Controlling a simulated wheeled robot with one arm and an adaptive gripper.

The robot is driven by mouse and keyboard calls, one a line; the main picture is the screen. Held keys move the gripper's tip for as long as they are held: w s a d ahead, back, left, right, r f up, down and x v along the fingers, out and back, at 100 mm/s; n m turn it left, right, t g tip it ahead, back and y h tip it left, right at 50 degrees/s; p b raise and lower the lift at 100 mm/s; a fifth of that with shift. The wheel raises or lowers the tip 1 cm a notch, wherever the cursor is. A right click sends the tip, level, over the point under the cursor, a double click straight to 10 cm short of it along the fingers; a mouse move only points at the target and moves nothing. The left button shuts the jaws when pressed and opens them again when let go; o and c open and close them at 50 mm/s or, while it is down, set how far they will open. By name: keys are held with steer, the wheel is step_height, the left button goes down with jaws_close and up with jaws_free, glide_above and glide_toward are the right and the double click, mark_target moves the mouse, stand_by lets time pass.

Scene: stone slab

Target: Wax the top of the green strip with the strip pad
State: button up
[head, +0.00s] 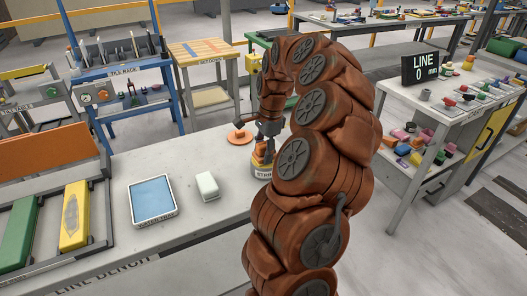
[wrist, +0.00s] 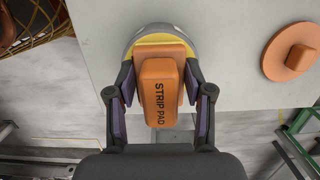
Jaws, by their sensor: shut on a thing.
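The strip pad (wrist: 160,72) is an orange block with its name printed on it and a yellow layer below. In the wrist view my gripper (wrist: 160,92) has one finger on each side of its orange body and is shut on it. In the head view the gripper (head: 267,143) points down at the pad, which sits at a round grey stand (head: 262,171) on the bench; whether it touches the stand is unclear. The green strip (head: 19,232) lies at the far left, partly cut off by the picture edge.
A yellow strip (head: 74,215) with a grey patch lies beside the green one. A blue-topped tray (head: 152,198) and a white block (head: 207,186) stand between the strips and my gripper. An orange round pad (head: 240,137) lies behind. The bench (head: 120,252) is bare in front.

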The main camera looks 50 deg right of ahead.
mark_target(261, 145)
steer(key=shift+f, duration=0.1)
steer(key=shift+r+p, duration=0.3)
steer(key=shift+r, duration=3.25)
steer(key=shift+a, duration=0.1)
